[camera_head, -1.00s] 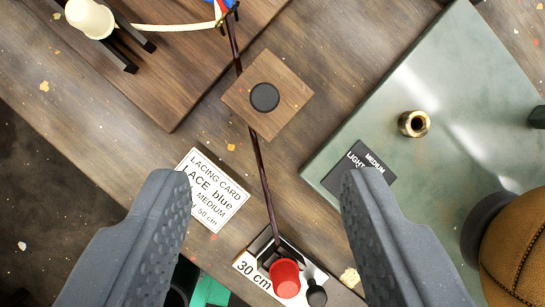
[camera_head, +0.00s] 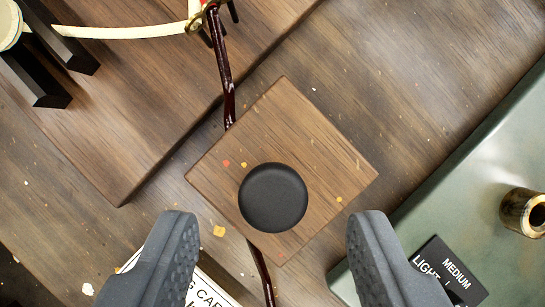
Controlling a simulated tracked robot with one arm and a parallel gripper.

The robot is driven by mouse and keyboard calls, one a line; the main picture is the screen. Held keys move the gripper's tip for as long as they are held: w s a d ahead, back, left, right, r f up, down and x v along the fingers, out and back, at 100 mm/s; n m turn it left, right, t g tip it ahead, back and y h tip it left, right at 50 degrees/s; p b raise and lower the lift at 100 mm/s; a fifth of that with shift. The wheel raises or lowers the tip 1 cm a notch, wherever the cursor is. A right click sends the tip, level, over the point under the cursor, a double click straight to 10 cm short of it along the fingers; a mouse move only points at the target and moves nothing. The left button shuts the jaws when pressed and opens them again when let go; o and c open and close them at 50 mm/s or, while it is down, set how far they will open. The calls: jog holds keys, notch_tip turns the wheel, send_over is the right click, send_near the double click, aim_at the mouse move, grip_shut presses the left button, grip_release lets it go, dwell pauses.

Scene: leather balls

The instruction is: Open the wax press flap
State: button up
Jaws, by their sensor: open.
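The flap (camera_head: 325,165) is a square wooden plate, turned like a diamond, with a round black knob (camera_head: 273,198) on it. A dark red waxed lace (camera_head: 224,75) passes beneath the plate and comes out on both sides. The plate looks closed over the lace. My gripper (camera_head: 273,235) is open and empty, with one finger on each side of the knob's lower edge in the picture. It seems to be above the plate; I cannot tell the height. No finger visibly touches the knob.
A raised wooden board (camera_head: 130,110) with a black holder (camera_head: 45,60) lies at the upper left. A green plate (camera_head: 480,160) with a brass fitting (camera_head: 523,211) and a black label (camera_head: 447,272) is at the right. A white lacing card (camera_head: 205,292) lies partly behind the left finger.

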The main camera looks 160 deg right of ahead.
aim_at(282, 180)
jog(key=shift+x, duration=1.15)
grip_shut()
